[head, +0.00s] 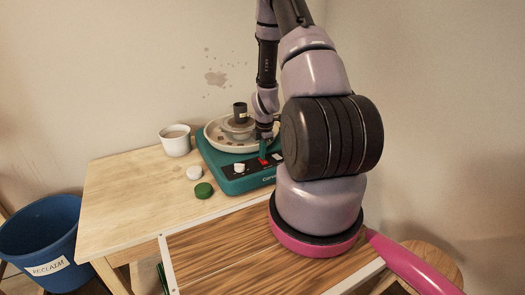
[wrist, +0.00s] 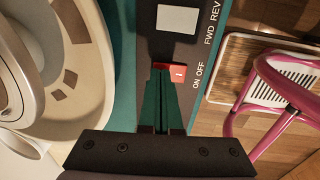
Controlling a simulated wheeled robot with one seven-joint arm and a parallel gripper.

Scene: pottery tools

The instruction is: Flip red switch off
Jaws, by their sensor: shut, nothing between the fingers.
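The red switch (wrist: 178,71) sits on the dark control panel (wrist: 183,48) of a teal pottery wheel (head: 221,160), beside the printed words ON OFF. It also shows small in the head view (head: 263,161). My gripper (wrist: 161,75) is shut and empty, with its teal fingertips right at the switch's near left edge in the wrist view. I cannot tell whether they touch it. In the head view my gripper (head: 264,155) points down over the panel, and my arm hides the panel's right part. A white square switch (wrist: 177,19) lies farther along, by FWD REV.
The wheel's pale splash pan (wrist: 92,75) is close on the left. A white cup (head: 175,141), a white disc (head: 194,173) and a green disc (head: 204,190) stand on the wooden table (head: 125,205). A blue bucket (head: 30,235) is at left.

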